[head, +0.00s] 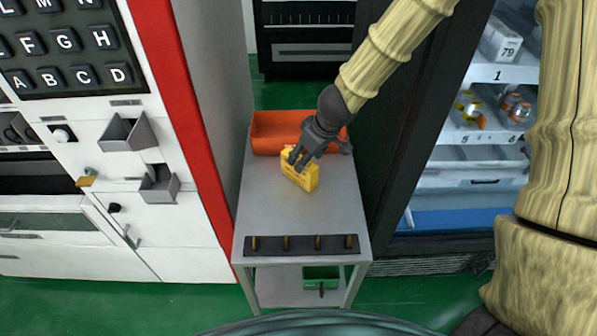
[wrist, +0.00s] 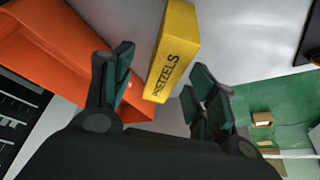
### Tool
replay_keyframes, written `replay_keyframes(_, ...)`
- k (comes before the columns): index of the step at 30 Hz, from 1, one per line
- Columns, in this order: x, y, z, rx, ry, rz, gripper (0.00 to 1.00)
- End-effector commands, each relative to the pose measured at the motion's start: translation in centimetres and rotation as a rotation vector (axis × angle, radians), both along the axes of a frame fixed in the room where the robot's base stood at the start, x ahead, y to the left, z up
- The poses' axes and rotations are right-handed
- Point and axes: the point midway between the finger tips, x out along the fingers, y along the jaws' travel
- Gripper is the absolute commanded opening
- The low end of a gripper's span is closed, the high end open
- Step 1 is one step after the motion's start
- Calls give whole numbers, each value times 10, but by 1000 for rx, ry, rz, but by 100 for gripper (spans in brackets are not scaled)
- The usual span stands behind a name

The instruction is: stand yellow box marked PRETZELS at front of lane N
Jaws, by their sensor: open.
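The yellow box marked PRETZELS (head: 300,172) stands on the grey table (head: 290,212), in front of the orange bin. In the wrist view the yellow box (wrist: 172,55) shows its PRETZELS lettering and lies ahead, between the two fingers. My gripper (head: 298,160) is open, just over the box in the head view. In the wrist view my gripper (wrist: 163,85) has its fingers apart on either side of the box's near end; I cannot tell whether either touches it. Lane N is not identifiable in these views.
The orange bin (head: 275,133) sits at the table's back and also shows in the wrist view (wrist: 50,45). A dark strip with several pegs (head: 300,245) lines the front edge. A lettered keypad machine (head: 60,45) stands left, a lit shelved cabinet (head: 480,110) right.

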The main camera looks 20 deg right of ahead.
Motion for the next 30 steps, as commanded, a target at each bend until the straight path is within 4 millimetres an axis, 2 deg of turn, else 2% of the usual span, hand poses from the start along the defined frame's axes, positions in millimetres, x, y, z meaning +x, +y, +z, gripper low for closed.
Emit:
replay_keyframes(3, 5, 3, -14, 1, 0, 0, 57)
replay_keyframes(13, 10, 9, -27, 1, -1, 4, 57)
replay_keyframes(24, 23, 21, -59, 0, 0, 4, 57)
replay_keyframes(30, 27, 23, -67, -1, 0, 4, 57)
